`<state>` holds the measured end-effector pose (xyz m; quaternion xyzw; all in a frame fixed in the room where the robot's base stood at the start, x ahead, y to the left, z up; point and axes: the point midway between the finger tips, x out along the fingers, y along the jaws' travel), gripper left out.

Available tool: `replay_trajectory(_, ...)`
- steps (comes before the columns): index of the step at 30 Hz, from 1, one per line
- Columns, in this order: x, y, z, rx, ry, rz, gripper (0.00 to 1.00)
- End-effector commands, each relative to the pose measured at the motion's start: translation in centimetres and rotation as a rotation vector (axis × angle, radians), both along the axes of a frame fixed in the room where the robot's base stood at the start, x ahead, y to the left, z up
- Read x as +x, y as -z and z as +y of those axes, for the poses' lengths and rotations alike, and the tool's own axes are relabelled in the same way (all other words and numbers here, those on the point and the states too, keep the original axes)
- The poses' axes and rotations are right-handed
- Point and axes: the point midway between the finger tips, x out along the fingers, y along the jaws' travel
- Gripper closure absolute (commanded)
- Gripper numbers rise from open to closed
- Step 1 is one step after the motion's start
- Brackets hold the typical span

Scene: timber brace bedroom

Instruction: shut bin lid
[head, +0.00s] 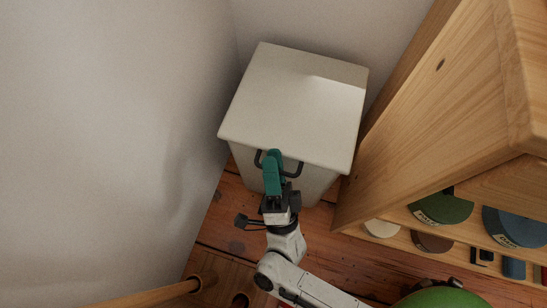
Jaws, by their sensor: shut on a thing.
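The bin (245,166) is a pale off-white box standing in the corner. Its flat lid (300,100) lies over the top and looks closed or nearly so; I cannot tell whether a gap is left under it. A dark handle (298,168) sticks out at the lid's front edge. My gripper (273,160), with green fingers, is at this front edge and shut on the handle. The fingers hide the handle's middle part.
Walls stand close on the left and behind the bin. A wooden shelf unit (450,110) is close on the right, with several round items on its lower shelf. A wooden rail (150,297) is at the lower left. Some plank floor (225,225) is clear in front.

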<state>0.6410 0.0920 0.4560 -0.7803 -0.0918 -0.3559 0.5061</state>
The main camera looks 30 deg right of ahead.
Motion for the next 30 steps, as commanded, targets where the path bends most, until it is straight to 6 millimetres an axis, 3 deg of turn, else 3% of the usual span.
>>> replay_trajectory(1, -2.2, 2.7, 0.9, 0.011, -0.021, 0.054, 0.79)
replay_trajectory(8, -4.8, 4.7, 1.3, 0.011, -0.012, 0.045, 0.79)
replay_trajectory(30, -5.2, 4.7, 1.3, 0.005, -0.001, 0.034, 0.79)
